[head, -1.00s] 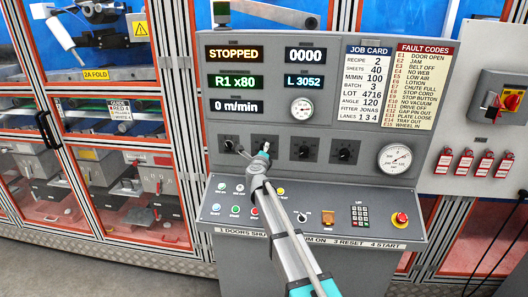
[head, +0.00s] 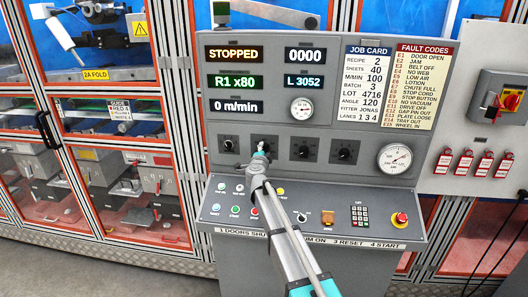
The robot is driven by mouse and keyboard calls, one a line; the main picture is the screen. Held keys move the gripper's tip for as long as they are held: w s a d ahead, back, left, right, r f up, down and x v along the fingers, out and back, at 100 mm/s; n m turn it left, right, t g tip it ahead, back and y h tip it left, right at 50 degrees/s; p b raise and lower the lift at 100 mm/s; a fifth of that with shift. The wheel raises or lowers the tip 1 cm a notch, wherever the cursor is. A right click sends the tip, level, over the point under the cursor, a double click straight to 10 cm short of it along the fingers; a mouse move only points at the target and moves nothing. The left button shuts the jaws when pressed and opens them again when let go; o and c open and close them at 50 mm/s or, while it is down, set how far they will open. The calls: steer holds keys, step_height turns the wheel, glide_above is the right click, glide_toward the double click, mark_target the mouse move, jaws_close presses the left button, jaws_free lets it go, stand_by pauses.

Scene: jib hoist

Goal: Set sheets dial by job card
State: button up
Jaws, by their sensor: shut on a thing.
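The job card (head: 368,83) on the panel reads RECIPE 2, SHEETS 40, M/MIN 100, BATCH 3. A green display (head: 235,82) reads "R1 x80". A row of black dials runs below: the first dial (head: 228,145), the second dial (head: 267,140), the third dial (head: 304,152) and the fourth dial (head: 344,154). My gripper (head: 261,149) is at the second dial and shut on its knob. My gripper and arm hide most of that knob, so its pointer cannot be read. The dials' small labels are too small to read.
A lower desk with buttons, a keypad (head: 359,215) and a red stop button (head: 400,219) lies below the dials. My arm crosses it. Another display (head: 234,53) reads STOPPED. A red-yellow switch (head: 509,100) is far right.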

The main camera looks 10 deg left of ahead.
steer(key=shift+n, duration=0.7)
steer(key=o, duration=1.1)
steer(key=shift+o, duration=0.2)
steer(key=s, duration=1.2)
steer(key=shift+a, duration=0.25)
